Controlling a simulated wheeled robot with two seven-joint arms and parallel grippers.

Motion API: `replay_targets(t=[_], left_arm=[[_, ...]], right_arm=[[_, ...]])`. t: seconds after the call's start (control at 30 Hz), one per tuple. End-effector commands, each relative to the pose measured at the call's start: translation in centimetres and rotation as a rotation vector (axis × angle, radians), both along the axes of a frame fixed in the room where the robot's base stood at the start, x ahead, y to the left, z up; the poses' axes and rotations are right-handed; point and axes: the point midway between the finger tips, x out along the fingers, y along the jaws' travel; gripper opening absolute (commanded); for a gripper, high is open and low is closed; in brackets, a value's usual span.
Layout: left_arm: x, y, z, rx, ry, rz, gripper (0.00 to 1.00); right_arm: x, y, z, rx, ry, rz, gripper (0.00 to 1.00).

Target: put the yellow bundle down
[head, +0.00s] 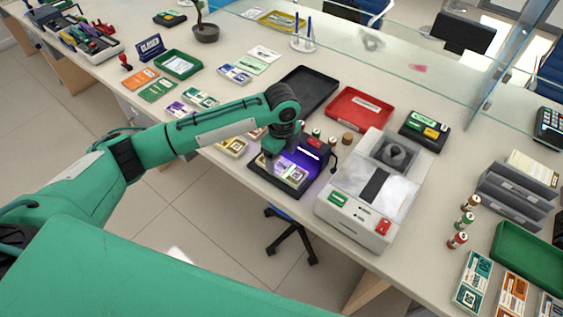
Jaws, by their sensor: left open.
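My left gripper (281,160) points down over a small black device (262,187) with a glowing purple light, at the counter's front edge. Its jaws are open. A yellowish bundle (296,175) lies in the purple light on the device's base, just below the gripper. The gripper hides part of it, and I cannot tell whether a finger touches it. Another yellow bundle (233,147) lies on the counter left of the device, partly behind my left arm. My right gripper is not in view.
A white counting machine (347,200) stands close to the right of the device. Behind are a red tray (359,95) and an empty black tray (322,80). Several banknote bundles lie along the left. A glass screen (395,85) runs along the back.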

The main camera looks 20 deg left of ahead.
Motion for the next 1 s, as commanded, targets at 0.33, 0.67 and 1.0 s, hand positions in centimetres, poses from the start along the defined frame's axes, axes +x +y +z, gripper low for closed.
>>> replay_targets(t=[0.33,0.67,1.0], left_arm=[[0.1,-0.1,7.2,-0.001,-0.004,-0.002,0.76],[0.0,-0.1,9.1,-0.001,0.000,0.000,0.76],[0.0,-0.1,9.1,-0.001,0.000,0.000,0.76]], right_arm=[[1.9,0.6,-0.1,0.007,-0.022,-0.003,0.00],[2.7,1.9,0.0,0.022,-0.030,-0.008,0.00],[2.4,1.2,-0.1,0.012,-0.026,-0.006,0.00]])
